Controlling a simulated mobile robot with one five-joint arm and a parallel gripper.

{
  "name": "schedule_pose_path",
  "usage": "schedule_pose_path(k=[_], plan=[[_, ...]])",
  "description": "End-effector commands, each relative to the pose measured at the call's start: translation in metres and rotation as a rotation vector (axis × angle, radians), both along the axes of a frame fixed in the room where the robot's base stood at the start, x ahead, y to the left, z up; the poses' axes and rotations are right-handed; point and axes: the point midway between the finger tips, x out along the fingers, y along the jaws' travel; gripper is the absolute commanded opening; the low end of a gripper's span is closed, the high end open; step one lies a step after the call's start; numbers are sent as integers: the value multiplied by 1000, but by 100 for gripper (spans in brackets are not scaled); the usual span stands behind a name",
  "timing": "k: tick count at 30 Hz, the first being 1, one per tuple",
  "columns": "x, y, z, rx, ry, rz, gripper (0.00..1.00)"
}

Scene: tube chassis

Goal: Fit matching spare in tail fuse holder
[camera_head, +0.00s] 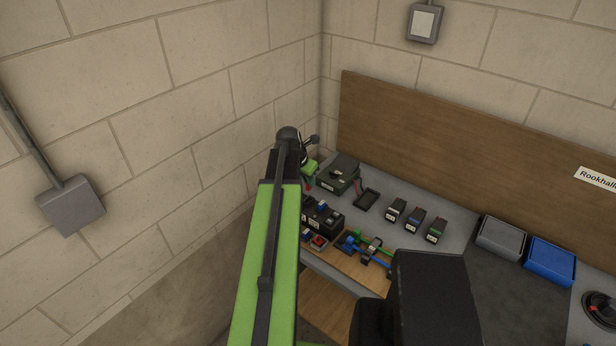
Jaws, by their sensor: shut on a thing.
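My gripper (309,176) is small in view past the end of my green arm, at the left of the bench. The arm hides part of it. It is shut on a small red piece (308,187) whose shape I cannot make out. A black block with pale and blue parts (324,215) sits below it, partly behind my arm. A red-topped piece (318,242) lies in front of that block. I cannot tell which part is the tail holder.
A dark green box (338,176) and a black tray (367,199) stand at the back left. Blue and green tubing (365,246) lies on a wooden board. A grey bin (500,238) and a blue bin (550,261) stand right. The dark mat (500,295) looks clear.

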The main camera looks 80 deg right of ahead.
Motion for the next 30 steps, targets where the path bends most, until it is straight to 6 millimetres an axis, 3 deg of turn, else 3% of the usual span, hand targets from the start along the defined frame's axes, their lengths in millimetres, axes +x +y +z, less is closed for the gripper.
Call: schedule_pose_path(k=[16, 30], plan=[[0, 0, -56, 0, 0, 1, 0], [1, 1, -58, 0, 0, 1, 0]])
